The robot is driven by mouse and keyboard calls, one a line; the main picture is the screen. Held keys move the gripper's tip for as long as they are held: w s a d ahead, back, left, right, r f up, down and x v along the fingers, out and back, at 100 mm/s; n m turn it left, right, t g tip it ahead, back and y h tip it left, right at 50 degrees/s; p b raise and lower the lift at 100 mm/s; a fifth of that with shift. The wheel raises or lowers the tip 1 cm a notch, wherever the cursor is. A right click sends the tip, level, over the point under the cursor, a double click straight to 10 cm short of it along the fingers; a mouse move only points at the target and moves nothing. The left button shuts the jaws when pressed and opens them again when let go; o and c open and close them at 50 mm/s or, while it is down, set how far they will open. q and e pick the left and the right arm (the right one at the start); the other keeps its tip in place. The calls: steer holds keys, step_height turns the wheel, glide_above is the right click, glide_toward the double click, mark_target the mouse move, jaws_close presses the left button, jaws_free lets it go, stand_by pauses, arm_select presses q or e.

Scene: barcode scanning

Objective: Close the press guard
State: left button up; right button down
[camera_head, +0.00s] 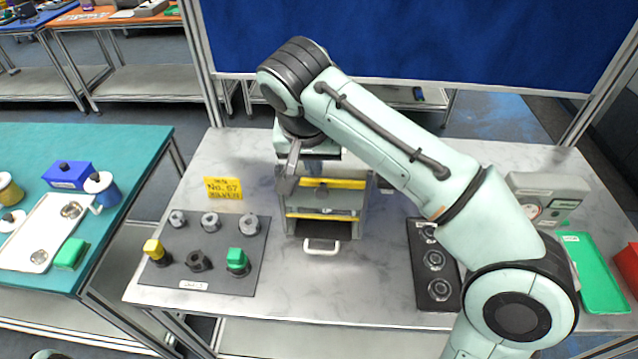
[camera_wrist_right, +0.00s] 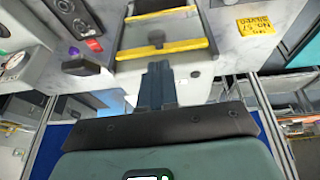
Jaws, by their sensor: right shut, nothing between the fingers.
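The press (camera_head: 358,212) is a grey box in the middle of the table, with a dark opening low on its front. Its guard (camera_head: 322,201) is a panel framed by two yellow bars, and a white handle (camera_head: 322,246) sticks out below at the front. The yellow-edged guard also shows at the top of the right wrist view (camera_wrist_right: 160,49). My right gripper (camera_head: 287,184) is shut and empty, fingers pointing down at the press's upper left side. In the right wrist view its closed fingers (camera_wrist_right: 157,82) are by the guard's yellow edge; contact is unclear. My left gripper is out of view.
A dark panel with several knobs (camera_head: 210,250) lies left of the press, below a yellow sign (camera_head: 223,188). A black panel with round dials (camera_head: 434,285), a grey instrument (camera_head: 545,195) and a green tray (camera_head: 597,280) are at right. The front middle of the table is clear.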

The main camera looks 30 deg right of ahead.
mark_target(321, 189)
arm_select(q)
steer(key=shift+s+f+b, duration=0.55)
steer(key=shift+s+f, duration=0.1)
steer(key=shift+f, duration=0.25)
arm_select(e)
steer(key=x, duration=0.7)
steer(key=shift+s+f, duration=0.15)
steer(key=shift+f, duration=0.05)
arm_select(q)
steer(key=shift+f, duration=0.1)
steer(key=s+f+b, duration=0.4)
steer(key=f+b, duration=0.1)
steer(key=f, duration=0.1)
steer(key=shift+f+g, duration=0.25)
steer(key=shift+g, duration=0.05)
arm_select(e)
step_height(321, 189, down, 9)
steer(key=shift+s, duration=0.2)
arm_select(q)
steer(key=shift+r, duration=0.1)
